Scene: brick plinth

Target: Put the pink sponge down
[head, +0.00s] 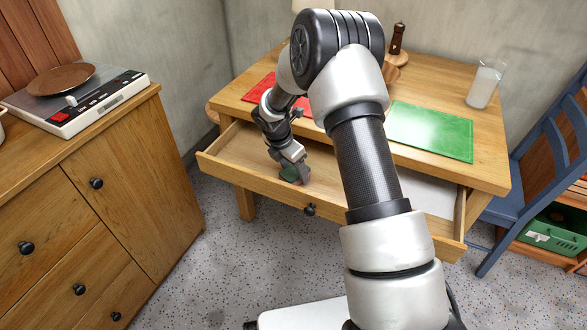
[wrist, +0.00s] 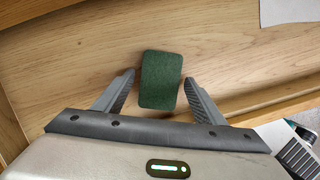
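The sponge (wrist: 161,80) lies in the open drawer (wrist: 60,55), its dark green top face up in the wrist view. In the head view the sponge (head: 290,174) shows green with a little pink at its edge, partly hidden by my gripper (head: 293,163). My gripper (wrist: 159,78) is open, with one finger on each side of the sponge and a narrow gap at each side. The sponge seems to rest flat on the drawer floor, near the front wall.
The drawer's front (head: 330,212) stands out from the wooden table (head: 485,130). A white sheet (head: 430,195) lies in the drawer's right part. On the table are a red mat (head: 262,88), a green mat (head: 432,130) and a glass (head: 485,84). A blue chair (head: 540,160) stands right.

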